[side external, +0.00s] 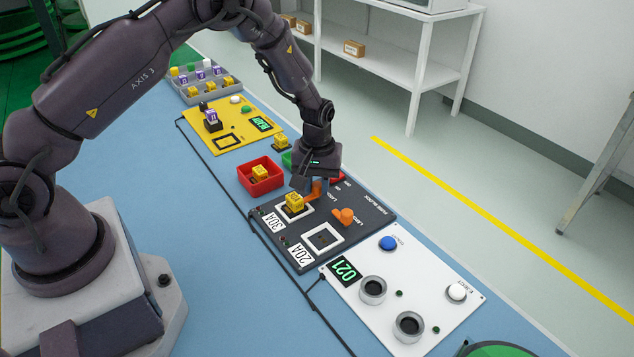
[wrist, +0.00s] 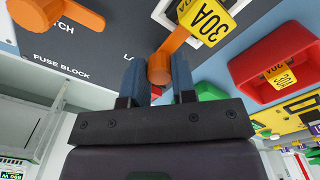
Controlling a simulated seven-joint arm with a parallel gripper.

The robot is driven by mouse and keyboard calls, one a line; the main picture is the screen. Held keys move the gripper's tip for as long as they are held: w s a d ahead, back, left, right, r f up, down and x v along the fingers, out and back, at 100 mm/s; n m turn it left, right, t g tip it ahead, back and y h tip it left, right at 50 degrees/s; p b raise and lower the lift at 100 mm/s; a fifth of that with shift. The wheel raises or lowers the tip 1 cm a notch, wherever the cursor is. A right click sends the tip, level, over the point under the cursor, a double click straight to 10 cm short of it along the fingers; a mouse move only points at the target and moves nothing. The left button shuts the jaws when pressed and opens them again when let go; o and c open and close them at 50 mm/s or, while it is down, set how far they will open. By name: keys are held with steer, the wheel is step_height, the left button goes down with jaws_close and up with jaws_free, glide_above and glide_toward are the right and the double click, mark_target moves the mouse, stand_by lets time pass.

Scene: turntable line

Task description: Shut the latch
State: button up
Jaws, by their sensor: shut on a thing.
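The dark fuse block panel (side external: 365,224) carries two orange latches. My gripper (side external: 309,186) is lowered over the panel, its blue fingers on either side of the knob of the latch (wrist: 159,70) beside the 30A slot. In the wrist view my gripper (wrist: 157,76) is shut on that knob. The latch's bar reaches toward the yellow 30A fuse (side external: 294,203), which sits in its slot; the fuse also shows in the wrist view (wrist: 212,20). The other latch (side external: 346,215) stands beside the empty 20A slot (side external: 323,237).
A red bin (side external: 278,181) holding a yellow fuse stands behind the panel. A yellow panel (side external: 207,139) and a grey tray (side external: 177,92) lie farther back. A white panel (side external: 404,337) with a blue button is in front. Blue table is clear at left.

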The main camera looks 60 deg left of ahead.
mark_target(317, 184)
steer(key=o, duration=0.9)
steer(key=shift+o, duration=0.2)
steer(key=shift+r, duration=0.15)
step_height(317, 184, up, 13)
